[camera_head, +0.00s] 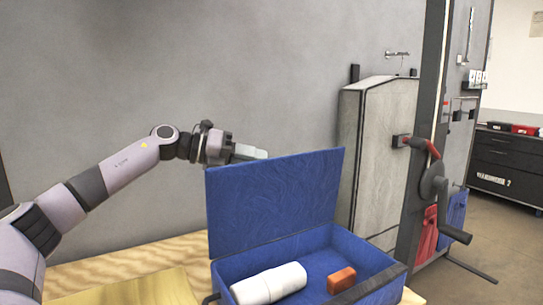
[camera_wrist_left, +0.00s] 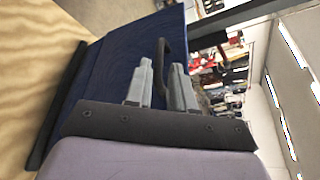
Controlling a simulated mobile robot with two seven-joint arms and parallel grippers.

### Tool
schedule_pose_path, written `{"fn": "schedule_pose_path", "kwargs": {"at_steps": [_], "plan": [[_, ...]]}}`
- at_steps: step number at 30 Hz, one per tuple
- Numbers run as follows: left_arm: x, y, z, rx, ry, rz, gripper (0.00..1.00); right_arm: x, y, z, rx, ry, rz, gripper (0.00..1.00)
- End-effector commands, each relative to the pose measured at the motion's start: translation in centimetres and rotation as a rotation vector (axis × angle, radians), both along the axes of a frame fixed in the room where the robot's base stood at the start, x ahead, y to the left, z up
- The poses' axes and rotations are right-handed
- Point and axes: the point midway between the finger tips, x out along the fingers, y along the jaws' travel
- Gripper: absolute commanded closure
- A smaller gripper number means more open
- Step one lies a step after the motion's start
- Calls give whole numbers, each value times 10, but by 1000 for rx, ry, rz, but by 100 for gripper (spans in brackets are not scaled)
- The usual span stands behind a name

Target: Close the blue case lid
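The blue case (camera_head: 318,243) stands open on the wooden table. Its lid (camera_head: 280,200) stands nearly upright, leaning slightly back. A white roll (camera_head: 268,284) and an orange-brown block (camera_head: 341,280) lie inside the case. My left gripper (camera_head: 252,152) is at the lid's top edge, partly behind it. In the left wrist view its fingers (camera_wrist_left: 160,88) are apart, with blue lid surface (camera_wrist_left: 128,52) beyond them. A dark bar or handle (camera_wrist_left: 164,62) shows between the fingers; contact cannot be told. My right gripper is not in view.
The wooden table (camera_head: 185,250) has a yellowish board (camera_head: 130,287) at the front left. A grey coffin-shaped case (camera_head: 380,150) and a dark post with a crank (camera_head: 436,185) stand behind to the right. The grey wall is behind the lid.

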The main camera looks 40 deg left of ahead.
Motion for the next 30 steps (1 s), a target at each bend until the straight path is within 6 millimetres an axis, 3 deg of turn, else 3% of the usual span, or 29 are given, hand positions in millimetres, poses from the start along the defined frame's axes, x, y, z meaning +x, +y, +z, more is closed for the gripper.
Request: {"fn": "schedule_pose_path", "kwargs": {"at_steps": [12, 25, 26, 27, 30], "plan": [[32, -22, -7, -2, -1, 0, 77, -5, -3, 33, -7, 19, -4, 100], [37, -25, -11, 0, 0, 1, 77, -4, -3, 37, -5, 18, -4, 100], [37, -25, -11, 0, 0, 1, 83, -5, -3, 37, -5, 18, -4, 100], [37, -25, -11, 0, 0, 1, 96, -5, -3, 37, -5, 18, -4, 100], [36, -25, -11, 0, 0, 1, 100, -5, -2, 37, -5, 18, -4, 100]]}}
